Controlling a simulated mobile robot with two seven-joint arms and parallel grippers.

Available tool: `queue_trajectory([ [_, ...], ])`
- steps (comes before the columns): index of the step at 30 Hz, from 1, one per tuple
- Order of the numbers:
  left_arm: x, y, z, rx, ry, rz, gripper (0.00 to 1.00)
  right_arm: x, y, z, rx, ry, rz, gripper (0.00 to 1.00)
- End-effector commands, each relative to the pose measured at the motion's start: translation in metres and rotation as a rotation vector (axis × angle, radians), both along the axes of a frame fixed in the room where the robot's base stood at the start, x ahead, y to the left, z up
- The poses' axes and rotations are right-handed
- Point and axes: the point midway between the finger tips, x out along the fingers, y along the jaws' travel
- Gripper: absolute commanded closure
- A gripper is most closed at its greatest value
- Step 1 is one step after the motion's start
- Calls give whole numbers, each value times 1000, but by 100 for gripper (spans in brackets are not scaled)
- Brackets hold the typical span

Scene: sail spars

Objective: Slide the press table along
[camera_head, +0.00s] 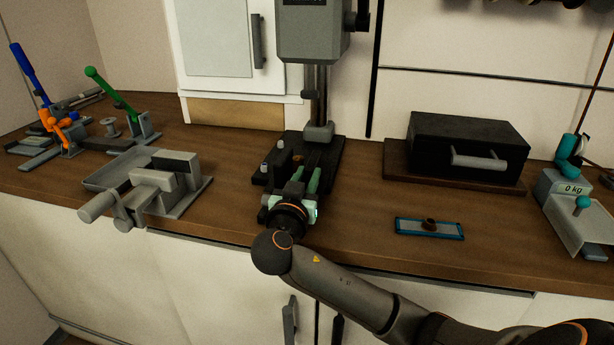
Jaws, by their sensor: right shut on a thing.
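The press (313,42) stands at the back middle of the counter, a grey head on a column. Its dark press table (325,158) lies flat on the counter below the head. My right gripper (304,180) reaches in from the front over the near part of the table, its pale green fingers pointing away from me. It is shut on a part of the press table; the fingers and wrist hide most of the gripped part. My left gripper is not in view.
A grey vise-like tool (150,180) stands left of the press. Right of it are a black case (467,145) on a brown board, a blue-edged tray (429,228) and a scale (572,190). Green (113,90) and blue (29,72) levers stand far left. Bare counter lies between press and case.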

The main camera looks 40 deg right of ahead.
Motion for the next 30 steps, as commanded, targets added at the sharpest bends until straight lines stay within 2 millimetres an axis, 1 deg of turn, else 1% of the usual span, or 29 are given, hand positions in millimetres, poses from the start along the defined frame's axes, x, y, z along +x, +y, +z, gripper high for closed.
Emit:
queue_trajectory([
  [8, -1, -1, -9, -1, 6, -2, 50, -8, 10, -4, 6, 1, 0, 100],
  [17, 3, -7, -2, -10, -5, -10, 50, -9, 10, -1, 1, 2, -3, 100],
  [18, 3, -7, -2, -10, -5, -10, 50, -9, 10, -1, 1, 2, -3, 68],
  [25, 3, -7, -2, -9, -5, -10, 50, -9, 10, -1, 0, 1, -2, 43],
  [30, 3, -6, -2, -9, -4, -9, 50, -9, 10, 0, 0, 0, -1, 43],
])
